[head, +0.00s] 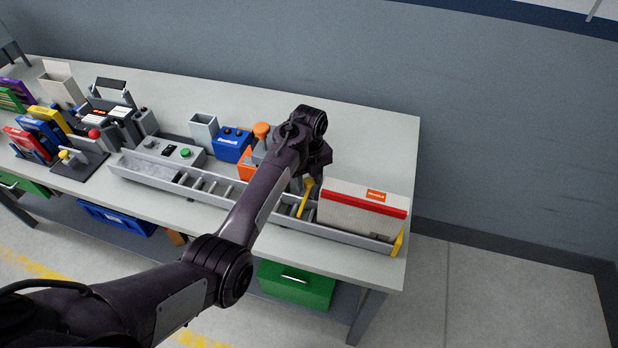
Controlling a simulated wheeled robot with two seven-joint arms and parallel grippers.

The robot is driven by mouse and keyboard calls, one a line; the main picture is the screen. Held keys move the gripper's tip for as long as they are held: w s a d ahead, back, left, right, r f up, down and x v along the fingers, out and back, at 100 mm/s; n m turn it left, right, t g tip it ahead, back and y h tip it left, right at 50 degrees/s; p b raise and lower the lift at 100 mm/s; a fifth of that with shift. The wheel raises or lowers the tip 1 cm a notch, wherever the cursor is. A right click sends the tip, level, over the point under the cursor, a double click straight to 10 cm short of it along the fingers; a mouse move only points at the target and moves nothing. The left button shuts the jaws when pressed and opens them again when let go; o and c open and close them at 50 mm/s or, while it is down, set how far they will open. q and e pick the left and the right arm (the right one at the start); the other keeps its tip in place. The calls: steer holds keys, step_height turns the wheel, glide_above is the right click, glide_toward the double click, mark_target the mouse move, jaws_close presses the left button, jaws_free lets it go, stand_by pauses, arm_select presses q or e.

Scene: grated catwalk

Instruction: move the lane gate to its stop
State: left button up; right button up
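A long grey roller lane (150,178) runs along the front of the table. A yellow upright piece, which looks like the lane gate (305,200), stands across the lane left of a beige box with a red stripe (350,212). Another yellow piece (398,242) is at the lane's right end; I cannot tell which is the stop. My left gripper (298,185) is pointed down at the lane, right by the yellow gate. My wrist hides most of its fingers, so whether it grips the gate is unclear. My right gripper is not in view.
Behind the lane stand a blue box (232,146), a grey open bin (203,131) and an orange-topped item (262,130). A control box with a green button (178,152) is further left. Coloured boxes crowd the left end. The table's back right is clear.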

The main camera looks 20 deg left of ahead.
arm_select(q)
steer(key=shift+o, duration=0.8)
steer(key=shift+r, duration=0.2)
step_height(320, 180, up, 7)
steer(key=shift+f+b, duration=0.15)
steer(key=shift+b, duration=0.9)
steer(key=shift+r, duration=0.5)
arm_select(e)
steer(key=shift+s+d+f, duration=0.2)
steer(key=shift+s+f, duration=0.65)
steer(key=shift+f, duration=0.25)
